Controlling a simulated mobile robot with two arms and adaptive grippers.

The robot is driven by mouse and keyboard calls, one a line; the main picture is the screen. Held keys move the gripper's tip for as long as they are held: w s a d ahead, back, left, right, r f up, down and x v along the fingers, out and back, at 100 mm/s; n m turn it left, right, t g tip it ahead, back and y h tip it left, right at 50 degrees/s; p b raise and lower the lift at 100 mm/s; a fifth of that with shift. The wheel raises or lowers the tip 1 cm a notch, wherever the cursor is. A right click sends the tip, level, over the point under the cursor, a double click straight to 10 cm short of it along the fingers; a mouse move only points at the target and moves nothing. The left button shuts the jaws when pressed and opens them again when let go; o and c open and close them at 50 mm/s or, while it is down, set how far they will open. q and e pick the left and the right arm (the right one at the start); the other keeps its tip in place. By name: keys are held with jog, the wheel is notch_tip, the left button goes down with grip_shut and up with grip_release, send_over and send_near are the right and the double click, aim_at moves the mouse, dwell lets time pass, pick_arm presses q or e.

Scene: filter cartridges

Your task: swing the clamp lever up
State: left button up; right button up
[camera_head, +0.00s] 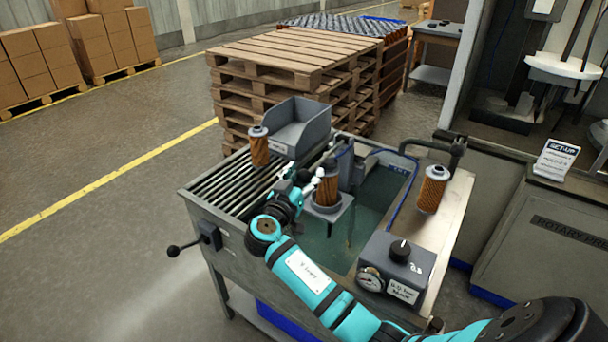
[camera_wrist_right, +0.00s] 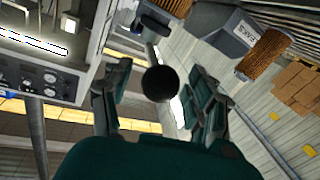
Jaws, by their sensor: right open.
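The clamp lever is a pale metal rod with a black ball knob (camera_wrist_right: 160,83) at its near end in the right wrist view. Its rod runs up that view toward an orange cartridge (camera_wrist_right: 177,5). My right gripper (camera_head: 297,184) is open, beside the cartridge on the holder (camera_head: 327,186) in the head view. In the wrist view the ball shows between the spread fingers of the right gripper (camera_wrist_right: 160,98); I cannot tell if they touch it. In the head view the gripper largely hides the lever. My left gripper is out of view.
A grey bin (camera_head: 298,128) and a cartridge (camera_head: 259,147) stand on the rack's far side. Another cartridge (camera_head: 433,188) stands on the right ledge. A gauge box (camera_head: 397,268) sits in front. A separate black-knobbed handle (camera_head: 173,251) sticks out from the tank's left side.

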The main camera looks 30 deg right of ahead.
jog(key=shift+c, duration=0.4)
grip_shut()
jog(key=shift+w+f, duration=0.1)
jog(key=shift+f, duration=0.05)
